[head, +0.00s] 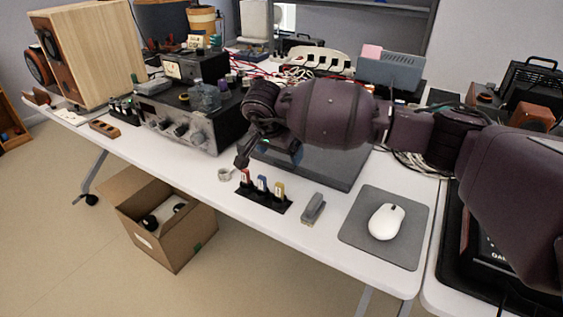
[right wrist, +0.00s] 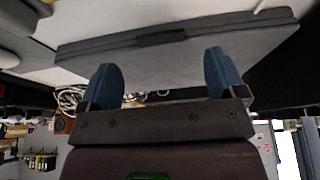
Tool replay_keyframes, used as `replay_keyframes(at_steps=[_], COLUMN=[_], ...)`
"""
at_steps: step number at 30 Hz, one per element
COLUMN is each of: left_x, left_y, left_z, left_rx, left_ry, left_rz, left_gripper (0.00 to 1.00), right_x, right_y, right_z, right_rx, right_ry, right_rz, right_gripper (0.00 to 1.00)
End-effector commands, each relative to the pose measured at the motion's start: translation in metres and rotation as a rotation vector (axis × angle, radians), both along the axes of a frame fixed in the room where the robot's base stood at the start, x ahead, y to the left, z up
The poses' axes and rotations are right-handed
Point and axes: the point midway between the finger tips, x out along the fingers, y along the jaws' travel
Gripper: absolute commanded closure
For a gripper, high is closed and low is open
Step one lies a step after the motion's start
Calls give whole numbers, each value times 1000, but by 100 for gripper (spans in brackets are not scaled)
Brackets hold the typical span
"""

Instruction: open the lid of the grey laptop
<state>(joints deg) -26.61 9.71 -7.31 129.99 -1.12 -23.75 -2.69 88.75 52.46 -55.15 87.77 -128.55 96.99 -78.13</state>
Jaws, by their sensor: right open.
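The grey laptop (head: 335,168) lies on the white table with its lid shut, partly hidden behind my right arm. In the right wrist view the laptop (right wrist: 180,62) shows as a flat closed slab, with a dark notch (right wrist: 160,37) in the middle of its edge. My right gripper (head: 268,154) is at the laptop's left front part. In the right wrist view my right gripper (right wrist: 163,78) is open, its two blue fingers wide apart with nothing between them. The fingertips overlap the laptop's face in that view; I cannot tell whether they touch. My left gripper is out of view.
In front of the laptop are a black holder (head: 262,200) with coloured pieces and a small grey block (head: 313,208). A white mouse (head: 386,222) sits on a grey mat (head: 355,232) to the right. An amplifier (head: 190,133) stands left; a cardboard box (head: 168,250) is below.

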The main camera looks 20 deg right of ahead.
Motion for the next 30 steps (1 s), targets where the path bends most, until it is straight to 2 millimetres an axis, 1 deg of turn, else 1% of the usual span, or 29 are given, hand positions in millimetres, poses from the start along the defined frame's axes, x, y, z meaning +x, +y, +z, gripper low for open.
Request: replay_keyframes(at_steps=[1, 7, 12, 21, 22, 23, 30], left_x=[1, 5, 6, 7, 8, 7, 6], left_y=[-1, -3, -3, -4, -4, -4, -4], left_z=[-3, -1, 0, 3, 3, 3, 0], left_rx=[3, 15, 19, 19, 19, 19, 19], left_ry=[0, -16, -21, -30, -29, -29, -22], left_rz=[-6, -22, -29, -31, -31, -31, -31], left_gripper=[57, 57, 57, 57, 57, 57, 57], right_x=[2, 8, 10, 11, 11, 11, 11], right_y=[-3, -10, -14, -14, -14, -14, -14], right_z=[-15, -36, -42, -41, -41, -41, -42], right_rx=[1, 1, 1, 1, 2, 2, 2], right_ry=[8, 5, 0, -3, -2, -2, -2], right_rz=[-1, -2, -1, -1, -1, -1, -1], right_gripper=[11, 11, 11, 11, 12, 17, 54])
